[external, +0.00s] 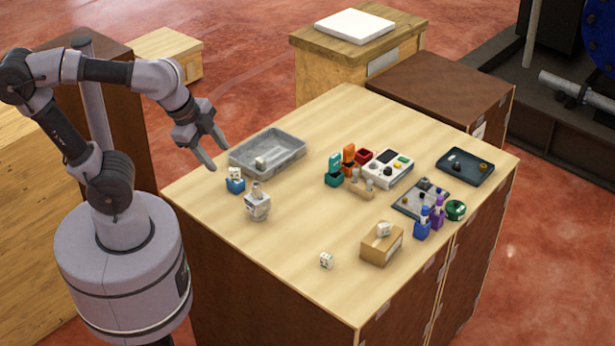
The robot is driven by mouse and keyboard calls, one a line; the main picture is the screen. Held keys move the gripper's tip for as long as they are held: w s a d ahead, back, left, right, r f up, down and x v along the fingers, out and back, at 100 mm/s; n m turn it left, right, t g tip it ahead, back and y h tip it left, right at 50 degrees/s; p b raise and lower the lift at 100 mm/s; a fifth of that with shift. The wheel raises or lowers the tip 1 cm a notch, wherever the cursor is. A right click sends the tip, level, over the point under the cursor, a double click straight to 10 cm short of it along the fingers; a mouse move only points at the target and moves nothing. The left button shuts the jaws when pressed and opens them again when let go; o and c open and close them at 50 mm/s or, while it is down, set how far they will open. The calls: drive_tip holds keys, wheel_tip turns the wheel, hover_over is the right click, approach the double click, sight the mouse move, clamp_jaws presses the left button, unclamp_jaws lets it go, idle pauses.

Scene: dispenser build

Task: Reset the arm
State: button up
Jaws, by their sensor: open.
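My gripper (219,153) is open and empty. It hangs above the table's left corner, beside the left end of the grey tray (268,151). My arm is bent up and over from its base at the left. Below and to the right of the gripper, a small blue block (235,186) with a white piece on top stands on the table. A whitish dispenser-like part (257,206) stands just in front of it. I cannot tell any contact between the gripper and these things.
The wooden table (310,225) also carries a control box (388,168), a dark tray (465,166), a plate with small parts (420,199), blue and purple bottles (430,221), a cardboard box (381,245) and a small white cube (326,260). The table's front-left area is mostly clear.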

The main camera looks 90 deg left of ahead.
wheel_tip(320, 180, down, 18)
drive_tip(key=s+d+n+t+b, duration=0.1)
drive_tip(key=b, duration=1.6)
drive_tip(key=shift+s+d+n+b, duration=0.25)
drive_tip(key=shift+d+n+b, duration=0.1)
drive_tip(key=shift+n+b, duration=0.05)
